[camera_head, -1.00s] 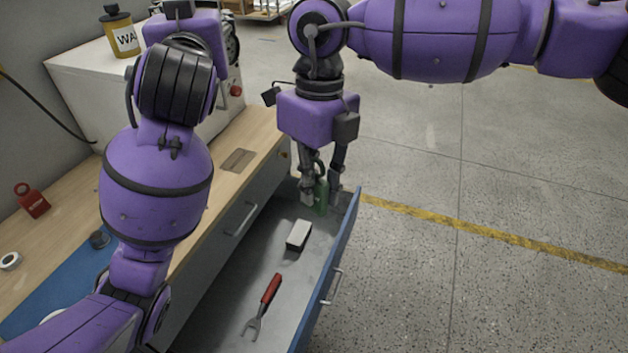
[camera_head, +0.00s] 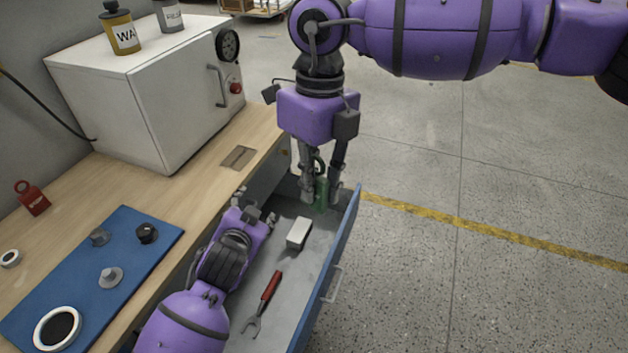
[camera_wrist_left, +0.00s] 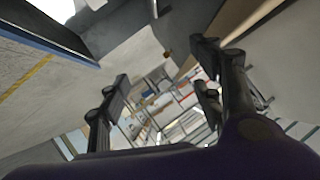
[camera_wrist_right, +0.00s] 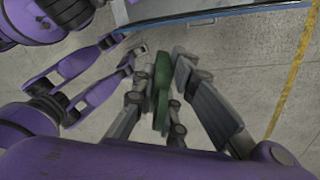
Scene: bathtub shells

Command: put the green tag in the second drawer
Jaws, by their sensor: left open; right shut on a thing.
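The green tag (camera_head: 321,192) is upright between the fingers of my right gripper (camera_head: 321,198), which is shut on it. The right wrist view also shows the tag (camera_wrist_right: 162,88) between the fingers. My left gripper (camera_head: 256,204) is open and empty, low beside the bench edge, at the drawer's left side. The left wrist view shows its fingers (camera_wrist_left: 165,95) apart. My left arm hides part of the drawer and the cabinet face.
The drawer holds a pale box (camera_head: 299,233) and a red-handled tool (camera_head: 268,292). Floor at the right is clear.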

